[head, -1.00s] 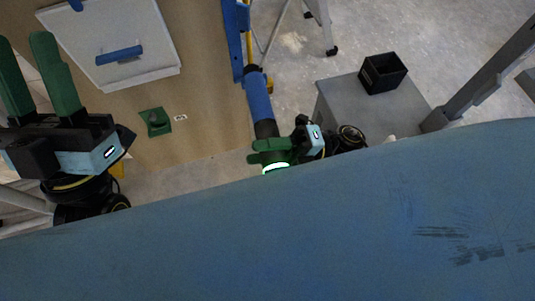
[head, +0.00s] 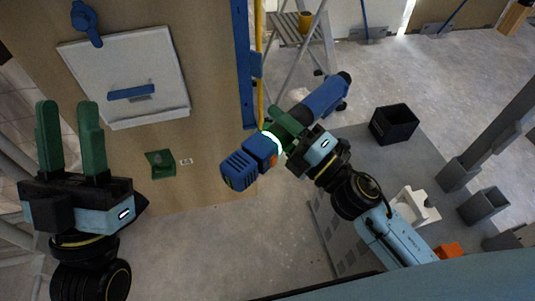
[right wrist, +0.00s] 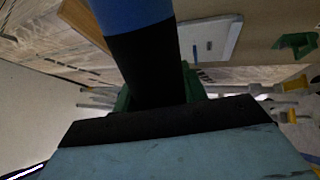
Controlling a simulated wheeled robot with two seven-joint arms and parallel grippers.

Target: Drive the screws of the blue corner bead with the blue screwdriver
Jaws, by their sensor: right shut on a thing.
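The blue screwdriver (head: 322,98) is a thick blue and black power tool with a blue rear block. My right gripper (head: 285,127) is shut around its middle. Its nose points to the upper right, away from the bead, and a green-white ring glows near the grip. In the right wrist view, the tool's blue and black body (right wrist: 140,50) rises from the jaws. The blue corner bead (head: 242,45) is an upright strip along the wooden panel's right edge, apart from the tool; its screws are too small to tell. My left gripper (head: 67,135) is open and empty at the left.
The wooden panel (head: 215,130) carries a white hatch with a blue handle (head: 131,92) and a green piece (head: 160,164). A yellow upright (head: 259,40) runs beside the bead. A stepladder (head: 328,45) stands behind. A black bin (head: 393,124) sits on a grey surface at right.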

